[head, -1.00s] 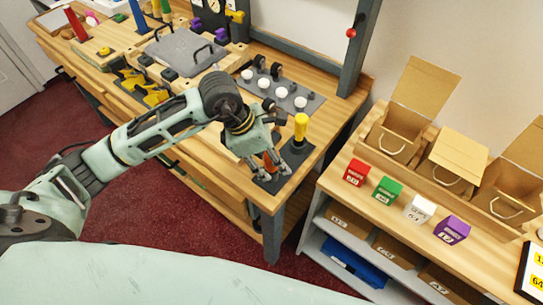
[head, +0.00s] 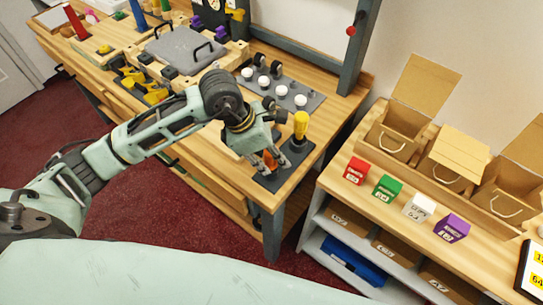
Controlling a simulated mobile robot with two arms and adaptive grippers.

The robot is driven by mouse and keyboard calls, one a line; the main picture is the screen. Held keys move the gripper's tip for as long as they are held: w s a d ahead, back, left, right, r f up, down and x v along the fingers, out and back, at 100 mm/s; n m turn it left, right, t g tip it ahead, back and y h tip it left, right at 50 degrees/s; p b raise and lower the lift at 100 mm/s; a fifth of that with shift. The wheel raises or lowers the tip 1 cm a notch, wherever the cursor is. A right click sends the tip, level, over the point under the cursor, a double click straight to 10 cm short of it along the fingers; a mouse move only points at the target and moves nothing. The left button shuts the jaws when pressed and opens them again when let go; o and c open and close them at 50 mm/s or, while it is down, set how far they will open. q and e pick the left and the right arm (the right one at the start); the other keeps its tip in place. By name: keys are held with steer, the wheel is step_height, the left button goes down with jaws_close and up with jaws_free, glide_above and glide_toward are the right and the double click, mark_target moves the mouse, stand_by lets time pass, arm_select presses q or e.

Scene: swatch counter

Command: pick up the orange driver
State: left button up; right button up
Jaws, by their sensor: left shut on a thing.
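The orange driver (head: 269,160) stands at the near right corner of the wooden workbench, over a dark holder plate (head: 270,181). My left gripper (head: 270,163) is around it from above, shut on it, and the fingers hide much of it. I cannot tell whether the driver's lower end is clear of the plate. A yellow-handled driver (head: 301,125) stands upright just behind and to the right of the gripper. My right gripper is not in view.
A grey plate with white knobs (head: 281,90) lies behind the gripper. A grey post (head: 352,50) rises at the bench's back. To the right, a second bench holds small coloured boxes (head: 388,187) and open cartons (head: 391,140).

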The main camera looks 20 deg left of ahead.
arm_select(q)
steer(key=shift+r+b, duration=0.3)
steer(key=shift+r, duration=0.25)
step_height(320, 180, up, 2)
steer(key=shift+w+r+b, duration=0.1)
steer(key=shift+r+b, duration=0.15)
steer(key=shift+b, duration=0.3)
steer(key=s+d+r+b, duration=0.2)
steer(key=s+d+r, duration=0.4)
steer(key=s, duration=0.4)
steer(key=shift+r+b, duration=0.3)
steer(key=shift+r, duration=0.4)
steer(key=shift+f, duration=0.15)
